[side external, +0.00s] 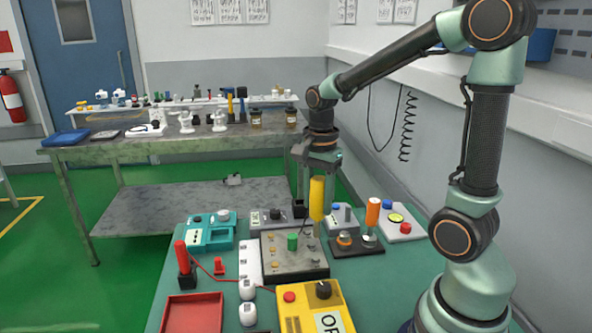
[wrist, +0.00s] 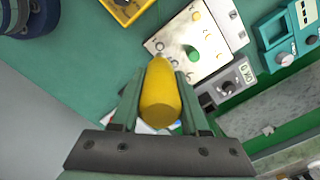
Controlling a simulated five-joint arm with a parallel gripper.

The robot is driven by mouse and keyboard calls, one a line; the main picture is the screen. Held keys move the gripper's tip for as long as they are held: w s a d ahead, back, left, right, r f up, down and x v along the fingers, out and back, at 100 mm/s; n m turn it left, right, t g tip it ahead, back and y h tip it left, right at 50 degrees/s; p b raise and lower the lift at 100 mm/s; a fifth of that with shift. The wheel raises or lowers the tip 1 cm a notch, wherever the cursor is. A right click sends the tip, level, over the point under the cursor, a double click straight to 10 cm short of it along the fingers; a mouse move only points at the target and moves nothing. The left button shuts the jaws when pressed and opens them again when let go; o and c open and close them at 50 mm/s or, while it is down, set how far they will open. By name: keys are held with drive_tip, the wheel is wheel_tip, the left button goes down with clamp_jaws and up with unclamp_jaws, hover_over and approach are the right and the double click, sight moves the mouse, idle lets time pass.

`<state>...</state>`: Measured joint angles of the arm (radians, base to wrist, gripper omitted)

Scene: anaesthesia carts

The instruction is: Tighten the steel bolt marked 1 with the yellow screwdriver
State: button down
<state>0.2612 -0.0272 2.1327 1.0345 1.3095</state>
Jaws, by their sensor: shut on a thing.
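My gripper (side external: 317,188) points down over the green table and is shut on the yellow screwdriver (side external: 317,202). In the wrist view the yellow handle (wrist: 160,95) sits between the two fingers. The screwdriver hangs roughly upright near the back right corner of a grey metal plate (side external: 300,266); its thin lower end is hard to make out, so I cannot tell whether it touches anything. The plate carries a green knob (side external: 292,242) and several small brassy or steel bolts. The number 1 is not readable, so I cannot tell which bolt bears it.
An orange-handled tool (side external: 372,213) stands in a black holder (side external: 362,248) right of the plate. A yellow box (side external: 296,318) is in front. Grey switch boxes stand behind. A teal device (side external: 208,235), a red upright handle (side external: 182,257) and a red tray (side external: 190,318) lie left.

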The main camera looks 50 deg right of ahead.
sight(317, 236)
drive_tip(key=shift+f, duration=3.3)
drive_tip(key=shift+f, duration=0.25)
drive_tip(key=shift+r, duration=3.05)
